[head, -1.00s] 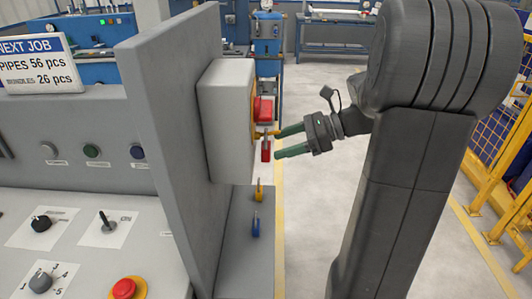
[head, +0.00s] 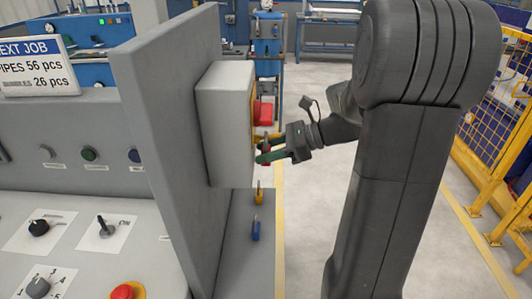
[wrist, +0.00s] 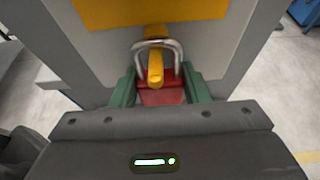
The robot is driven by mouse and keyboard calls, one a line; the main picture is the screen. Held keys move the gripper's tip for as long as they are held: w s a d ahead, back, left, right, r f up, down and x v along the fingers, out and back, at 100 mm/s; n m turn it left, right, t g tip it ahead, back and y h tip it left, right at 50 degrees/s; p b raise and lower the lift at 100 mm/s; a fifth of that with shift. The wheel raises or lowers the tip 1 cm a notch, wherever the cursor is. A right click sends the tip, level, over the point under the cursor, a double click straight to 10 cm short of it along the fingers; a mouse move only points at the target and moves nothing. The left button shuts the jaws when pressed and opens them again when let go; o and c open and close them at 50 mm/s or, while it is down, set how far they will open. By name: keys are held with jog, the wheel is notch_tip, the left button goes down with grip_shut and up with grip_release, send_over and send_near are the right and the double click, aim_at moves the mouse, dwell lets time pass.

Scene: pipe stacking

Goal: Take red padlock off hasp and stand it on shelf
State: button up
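The red padlock (wrist: 162,96) hangs by its silvery shackle (wrist: 172,46) around the yellow hasp bar (wrist: 155,70) in the wrist view. In the head view the padlock (head: 267,157) is largely hidden by my gripper (head: 266,151). My gripper's green fingers (wrist: 159,88) stand on either side of the padlock body in the wrist view. I cannot tell whether both fingers press on it. The shelf (head: 246,262) is the grey ledge low beside the upright panel. It holds a yellow padlock (head: 258,193) and a blue padlock (head: 256,230).
The hasp is on a grey box (head: 228,125) on the upright grey panel (head: 170,120). A red part (head: 263,113) sits on the box just above the padlock. A control desk (head: 80,210) is at the left. Open floor (head: 310,230) lies right of the shelf.

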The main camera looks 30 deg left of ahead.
jog(key=shift+c, duration=1)
jog(key=shift+r, duration=0.1)
jog(key=shift+r, duration=0.5)
jog(key=shift+w+d+r, duration=0.15)
jog(key=shift+r, duration=0.05)
jog(key=w+d, duration=0.4)
jog(key=d, duration=0.3)
jog(key=w+d+b, duration=0.1)
jog(key=w+d, duration=0.3)
jog(key=d, duration=0.4)
jog(key=shift+w+d, duration=0.2)
jog(key=shift+d, duration=0.05)
jog(key=shift+f+p, duration=0.2)
jog(key=shift+p, duration=0.3)
